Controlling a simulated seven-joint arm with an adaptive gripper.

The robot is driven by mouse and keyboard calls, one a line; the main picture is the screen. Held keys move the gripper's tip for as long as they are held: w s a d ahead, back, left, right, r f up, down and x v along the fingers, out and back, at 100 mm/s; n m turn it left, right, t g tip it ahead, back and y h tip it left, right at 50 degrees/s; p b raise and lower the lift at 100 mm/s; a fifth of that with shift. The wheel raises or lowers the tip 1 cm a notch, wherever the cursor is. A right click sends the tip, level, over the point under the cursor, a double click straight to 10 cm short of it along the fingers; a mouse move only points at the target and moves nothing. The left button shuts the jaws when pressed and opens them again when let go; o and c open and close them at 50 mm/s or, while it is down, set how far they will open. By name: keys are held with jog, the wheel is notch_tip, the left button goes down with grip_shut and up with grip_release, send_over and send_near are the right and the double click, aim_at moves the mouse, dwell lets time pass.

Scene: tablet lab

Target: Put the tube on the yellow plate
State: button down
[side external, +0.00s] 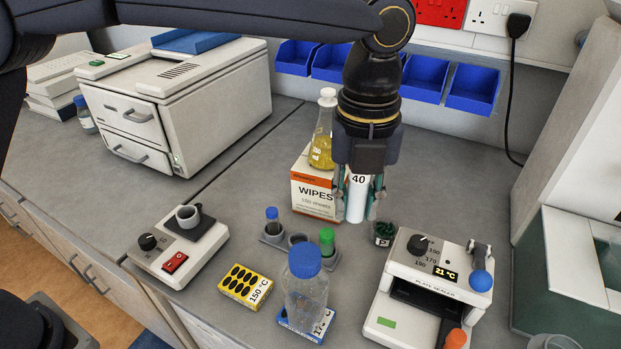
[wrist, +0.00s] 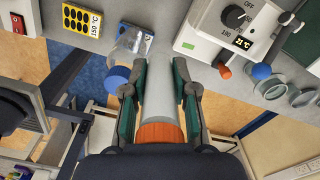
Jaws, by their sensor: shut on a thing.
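My gripper (side external: 357,208) is shut on a white tube (side external: 356,200) marked 40, held upright with its lower part between the fingers. In the wrist view the tube (wrist: 159,95) lies between the fingers (wrist: 160,90), with its orange cap (wrist: 160,133) near the palm. In the side view the cap is hidden by the gripper. The yellow plate (side external: 232,291), marked 150 °C with black wells, lies on the bench to the left and nearer the camera, apart from the gripper. It also shows at the top left of the wrist view (wrist: 78,16).
A clear bottle with a blue cap (side external: 305,261) stands by a blue plate (side external: 297,326), right of the yellow plate. A rack with blue- and green-capped tubes (side external: 327,240) stands behind. A wipes box (side external: 317,195), flask (side external: 323,140), black-filled cup (side external: 384,233) and plate sealer (side external: 420,290) are near.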

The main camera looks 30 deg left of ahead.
jog(key=s+a+m, duration=0.3)
jog(key=s+a, duration=1.7)
jog(key=a, duration=0.2)
send_over(245, 284)
jog(key=f, duration=1.4)
jog(key=shift+s+a+f, duration=0.1)
jog(key=shift+s+f, duration=0.25)
jog(key=shift+f, duration=0.05)
jog(key=shift+w+f, duration=0.2)
jog(key=shift+f, duration=0.05)
jog(key=shift+w+f, duration=0.15)
jog(key=shift+f, duration=1.55)
